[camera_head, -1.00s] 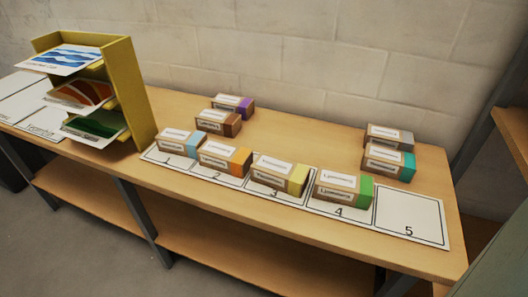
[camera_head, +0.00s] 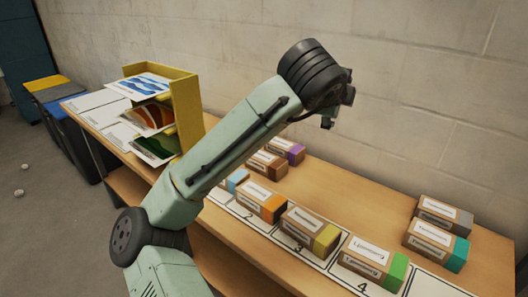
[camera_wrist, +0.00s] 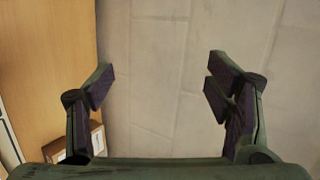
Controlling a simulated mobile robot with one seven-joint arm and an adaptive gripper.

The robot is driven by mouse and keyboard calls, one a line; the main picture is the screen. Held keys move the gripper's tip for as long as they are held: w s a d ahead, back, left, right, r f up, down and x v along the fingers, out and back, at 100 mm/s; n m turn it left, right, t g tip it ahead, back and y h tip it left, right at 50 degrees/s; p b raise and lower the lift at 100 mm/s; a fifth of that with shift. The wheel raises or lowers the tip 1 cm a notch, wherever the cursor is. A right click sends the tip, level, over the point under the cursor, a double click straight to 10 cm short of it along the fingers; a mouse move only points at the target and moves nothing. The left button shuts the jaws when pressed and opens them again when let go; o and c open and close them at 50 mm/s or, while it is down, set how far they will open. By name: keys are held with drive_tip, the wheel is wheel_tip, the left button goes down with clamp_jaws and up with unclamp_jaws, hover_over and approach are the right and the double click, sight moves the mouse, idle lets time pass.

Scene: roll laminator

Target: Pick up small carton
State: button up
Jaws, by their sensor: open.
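Several small brown cartons with white labels and coloured ends stand on the wooden table. An orange-ended carton (camera_head: 262,202), a yellow-ended carton (camera_head: 311,231) and a green-ended carton (camera_head: 376,261) are in the front row. A light-blue-ended carton (camera_head: 236,180) is partly hidden by my arm. Behind are a purple-ended carton (camera_head: 288,151) and a brown-ended carton (camera_head: 267,165). A grey-ended carton (camera_head: 445,214) and a teal-ended carton (camera_head: 436,241) stand at right. My gripper (camera_wrist: 158,82) is open and empty, raised above the table; a carton (camera_wrist: 97,140) shows partly behind its left finger.
A numbered white strip (camera_head: 330,275) lies under the front row. A yellow sorter (camera_head: 188,110) with picture cards stands at left. The wall (camera_head: 420,110) is close behind the table. Bare tabletop (camera_head: 350,190) lies between the back cartons.

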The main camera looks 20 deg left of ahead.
drive_tip(key=s+a+f+m+g+y, duration=0.1)
drive_tip(key=s+a+f+g+y, duration=0.2)
drive_tip(key=f, duration=0.4)
drive_tip(key=m+g+y, duration=0.2)
drive_tip(key=g, duration=0.6)
approach(261, 194)
drive_tip(key=shift+s+a+f, duration=0.1)
drive_tip(key=shift+s+f, duration=0.1)
drive_tip(key=shift+f, duration=0.05)
drive_tip(key=x, duration=0.4)
drive_tip(key=shift+w+p+x, duration=0.1)
drive_tip(key=shift+p+x, duration=0.5)
drive_tip(key=shift+x, duration=0.95)
drive_tip(key=shift+w+p+x, duration=0.15)
drive_tip(key=shift+p+x, duration=0.4)
drive_tip(key=shift+x, duration=0.95)
drive_tip(key=shift+c, duration=0.2)
drive_tip(key=c, duration=1.3)
drive_tip(key=shift+r, duration=0.15)
